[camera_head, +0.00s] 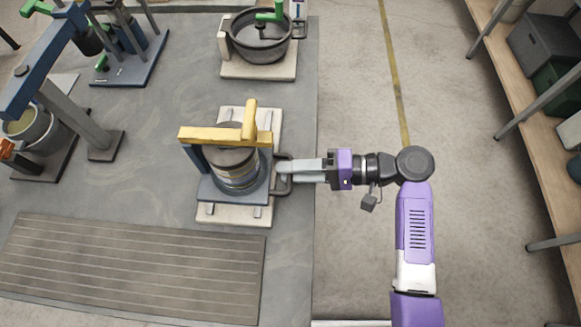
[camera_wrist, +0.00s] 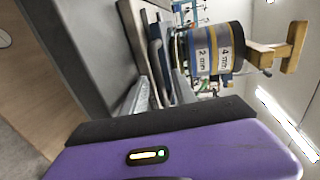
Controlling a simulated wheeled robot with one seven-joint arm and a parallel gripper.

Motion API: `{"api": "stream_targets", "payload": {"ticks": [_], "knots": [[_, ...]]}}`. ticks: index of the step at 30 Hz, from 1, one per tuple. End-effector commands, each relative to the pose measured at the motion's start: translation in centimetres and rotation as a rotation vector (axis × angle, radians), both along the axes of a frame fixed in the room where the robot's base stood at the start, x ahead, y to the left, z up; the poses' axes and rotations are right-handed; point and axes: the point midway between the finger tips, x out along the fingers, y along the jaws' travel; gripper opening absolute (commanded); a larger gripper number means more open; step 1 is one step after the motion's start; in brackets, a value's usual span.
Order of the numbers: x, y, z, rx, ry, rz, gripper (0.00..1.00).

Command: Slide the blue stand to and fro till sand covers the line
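The blue stand (camera_head: 207,189) sits on a pale base with rails (camera_head: 233,215). It carries a dark round sieve stack (camera_head: 236,170) with banded labels; the wrist view shows this stack (camera_wrist: 212,50) with "2 mm" and "4 mm" marks. A yellow clamp bar (camera_head: 205,135) lies across its top. A dark loop handle (camera_head: 283,188) sticks out on the stand's right side. My gripper (camera_head: 290,170) reaches in from the right, its fingertips at this handle. In the wrist view, my fingers lie either side of a dark part; firm contact is unclear. I see no sand or line.
A dark pan on a pale base (camera_head: 258,72) stands behind. Blue-framed devices (camera_head: 130,62) and a bucket (camera_head: 38,130) are at left. A ribbed mat (camera_head: 135,268) lies in front. The floor at right is open up to a wooden shelf (camera_head: 508,105).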

Motion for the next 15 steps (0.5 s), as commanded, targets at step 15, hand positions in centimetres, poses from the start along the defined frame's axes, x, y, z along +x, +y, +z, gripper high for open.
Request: {"api": "stream_targets", "payload": {"ticks": [15], "knots": [[0.03, 0.38, -0.11, -0.001, -0.001, -0.001, 0.00]]}}
